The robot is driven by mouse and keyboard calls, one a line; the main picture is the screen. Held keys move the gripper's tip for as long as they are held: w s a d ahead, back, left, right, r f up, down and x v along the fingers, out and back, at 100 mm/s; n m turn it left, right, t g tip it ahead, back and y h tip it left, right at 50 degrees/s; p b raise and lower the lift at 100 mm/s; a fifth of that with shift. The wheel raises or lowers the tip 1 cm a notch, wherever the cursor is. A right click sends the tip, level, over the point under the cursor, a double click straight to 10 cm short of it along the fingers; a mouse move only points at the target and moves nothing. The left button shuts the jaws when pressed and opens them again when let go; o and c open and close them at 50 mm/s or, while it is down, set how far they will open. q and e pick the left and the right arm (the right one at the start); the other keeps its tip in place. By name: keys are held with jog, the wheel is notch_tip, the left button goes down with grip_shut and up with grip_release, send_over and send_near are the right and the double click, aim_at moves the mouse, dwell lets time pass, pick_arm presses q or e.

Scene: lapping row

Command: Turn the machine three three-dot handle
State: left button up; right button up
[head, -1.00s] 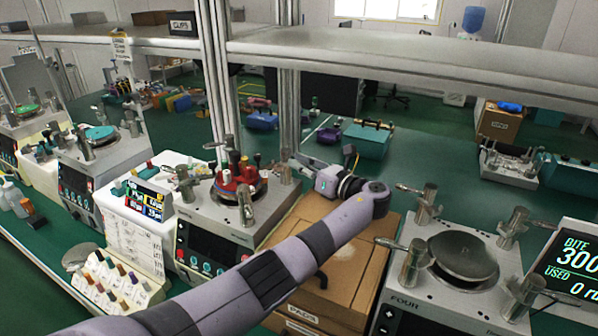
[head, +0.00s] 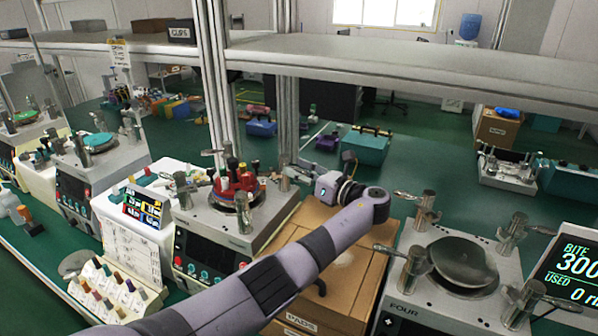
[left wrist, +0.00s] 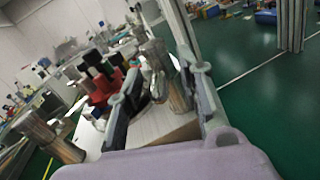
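The machine with red blocks on its round plate (head: 236,190) stands left of centre, with several metal posts with handles around the plate. The dot marks on the handles are too small to tell. My left gripper (head: 297,172) reaches in from the right, at the post (head: 285,180) on the machine's far right corner. In the left wrist view, the left gripper's two fingers (left wrist: 162,100) are apart, with a metal post (left wrist: 166,76) showing between them. I cannot tell whether they touch it. My right gripper is not in view.
A cardboard box (head: 345,255) lies under my left arm. A machine marked FOUR (head: 405,308) stands to the right, with posts around its dark plate. A white unit with a screen (head: 148,208) stands left. A grey shelf (head: 400,68) and metal uprights stand behind.

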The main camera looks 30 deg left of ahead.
pick_arm(q)
notch_tip(320, 180, up, 10)
dwell(0.6)
